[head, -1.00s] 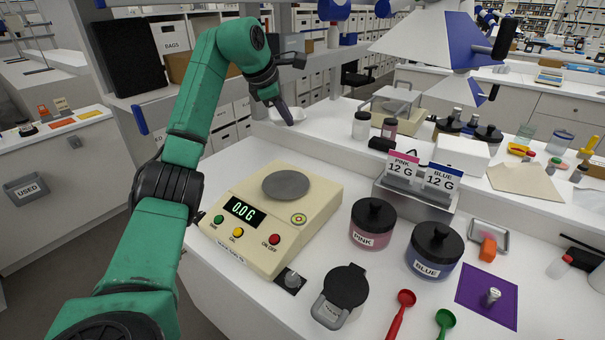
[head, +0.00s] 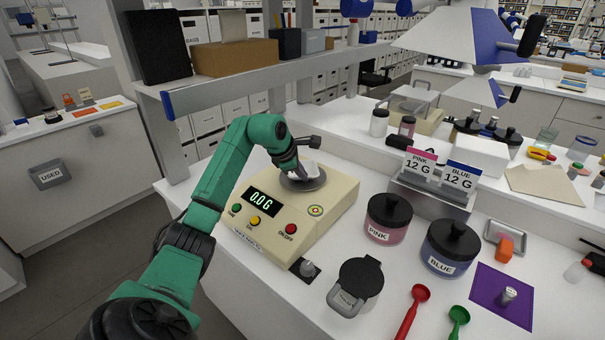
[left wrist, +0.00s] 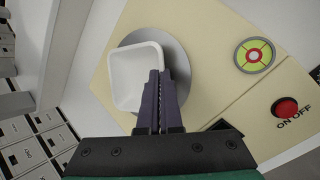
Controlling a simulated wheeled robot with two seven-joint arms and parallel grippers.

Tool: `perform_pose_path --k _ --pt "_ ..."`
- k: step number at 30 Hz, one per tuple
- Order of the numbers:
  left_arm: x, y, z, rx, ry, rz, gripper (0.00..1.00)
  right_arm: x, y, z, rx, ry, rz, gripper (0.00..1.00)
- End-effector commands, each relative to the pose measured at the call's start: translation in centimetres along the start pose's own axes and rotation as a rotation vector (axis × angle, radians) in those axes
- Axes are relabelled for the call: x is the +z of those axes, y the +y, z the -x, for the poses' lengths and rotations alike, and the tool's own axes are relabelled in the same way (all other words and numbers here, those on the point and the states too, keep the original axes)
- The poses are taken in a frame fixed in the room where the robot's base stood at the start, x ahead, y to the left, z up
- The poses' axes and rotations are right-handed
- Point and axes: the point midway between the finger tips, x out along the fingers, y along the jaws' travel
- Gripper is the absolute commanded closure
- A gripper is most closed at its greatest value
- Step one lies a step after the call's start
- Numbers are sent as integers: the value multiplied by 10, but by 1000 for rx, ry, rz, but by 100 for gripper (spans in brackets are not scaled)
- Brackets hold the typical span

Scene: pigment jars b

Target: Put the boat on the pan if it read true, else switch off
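The white weighing boat (head: 311,167) is at the round grey pan (head: 318,184) of the cream scale (head: 335,204). It also shows in the left wrist view (left wrist: 134,78), overlapping the pan (left wrist: 179,65). My left gripper (head: 299,172) is shut on the boat's edge, its dark fingers (left wrist: 159,95) close together there. I cannot tell whether the boat touches the pan. The scale's display (head: 262,203) reads 0.0 G. The red on/off button (head: 291,229) is on the scale's front, beside yellow and green ones. My right gripper is not in view.
The pink jar (head: 389,219) and blue jar (head: 449,247) stand right of the scale, below the two 12 G cards (head: 420,168). A black-lidded container (head: 359,280), red scoop (head: 412,312) and green scoop (head: 458,320) are in front. A shelf (head: 240,80) is behind my left arm.

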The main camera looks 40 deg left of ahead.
Motion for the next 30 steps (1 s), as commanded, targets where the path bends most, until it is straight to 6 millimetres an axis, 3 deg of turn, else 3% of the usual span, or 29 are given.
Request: perform_pose_path --k 2,4,5,17,20,30 --pt "-1 -1 -2 -1 0 0 100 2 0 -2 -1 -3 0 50" --pt "0 0 -1 -1 0 0 72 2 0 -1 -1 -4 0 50" --pt "0 0 -1 -1 0 0 69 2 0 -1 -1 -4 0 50" --pt "0 1 6 3 -1 0 69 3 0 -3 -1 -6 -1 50" --pt "-1 1 20 5 1 -1 69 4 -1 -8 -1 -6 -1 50" --pt "0 1 105 4 2 0 69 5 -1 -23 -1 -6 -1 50"
